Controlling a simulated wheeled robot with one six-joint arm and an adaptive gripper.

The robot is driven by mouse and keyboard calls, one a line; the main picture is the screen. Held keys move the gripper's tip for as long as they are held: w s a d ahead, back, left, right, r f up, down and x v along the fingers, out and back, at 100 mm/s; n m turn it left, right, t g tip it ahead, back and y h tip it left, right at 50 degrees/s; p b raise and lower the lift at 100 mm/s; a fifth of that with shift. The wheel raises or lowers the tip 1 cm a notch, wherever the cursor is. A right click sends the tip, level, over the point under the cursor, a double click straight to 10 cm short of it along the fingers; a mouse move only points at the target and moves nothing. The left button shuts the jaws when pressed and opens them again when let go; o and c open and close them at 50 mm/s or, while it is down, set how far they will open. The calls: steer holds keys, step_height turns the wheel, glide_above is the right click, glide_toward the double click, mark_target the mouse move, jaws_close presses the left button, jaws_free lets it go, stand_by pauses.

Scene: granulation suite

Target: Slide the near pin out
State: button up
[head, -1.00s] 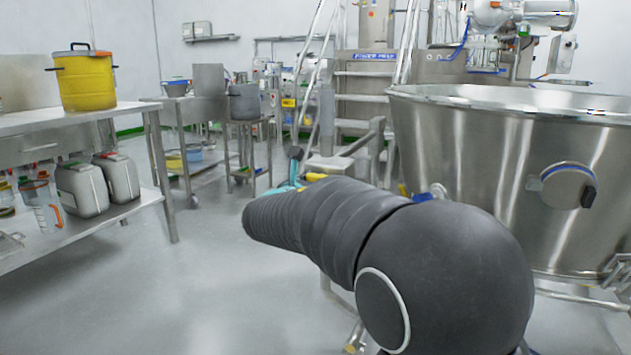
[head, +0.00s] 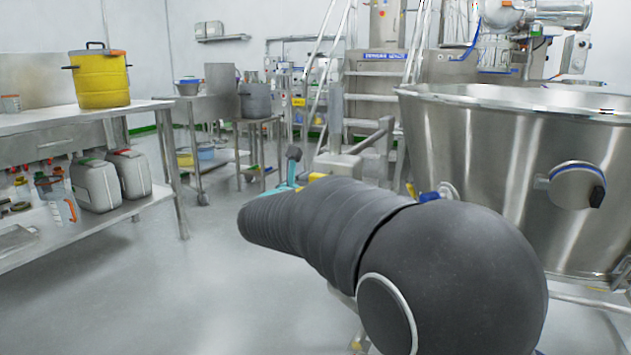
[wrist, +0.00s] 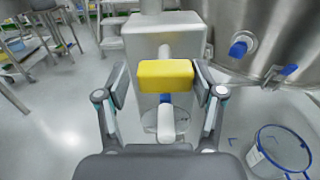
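In the wrist view a yellow block (wrist: 165,75), probably the near pin's grip, stands out in front of a pale grey housing (wrist: 165,38). A light rod shows above it, and a blue piece with a white rounded piece shows below it. My gripper (wrist: 161,85) is open, one finger on each side of the yellow block. A gap shows at the left finger; whether the right one touches, I cannot tell. In the head view my dark arm hides most of the gripper; a bit of yellow (head: 316,177) shows over the arm.
A large steel bowl (head: 500,170) stands close on the right. A clear bucket with a blue rim (wrist: 282,148) is at the lower right of the wrist view. A steel table with a yellow pot (head: 101,80) stands at left. The floor between is clear.

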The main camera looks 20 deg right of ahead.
steer(key=shift+d, duration=0.3)
steer(key=v, duration=1.2)
steer(key=shift+a+m, duration=0.1)
steer(key=shift+m, duration=0.2)
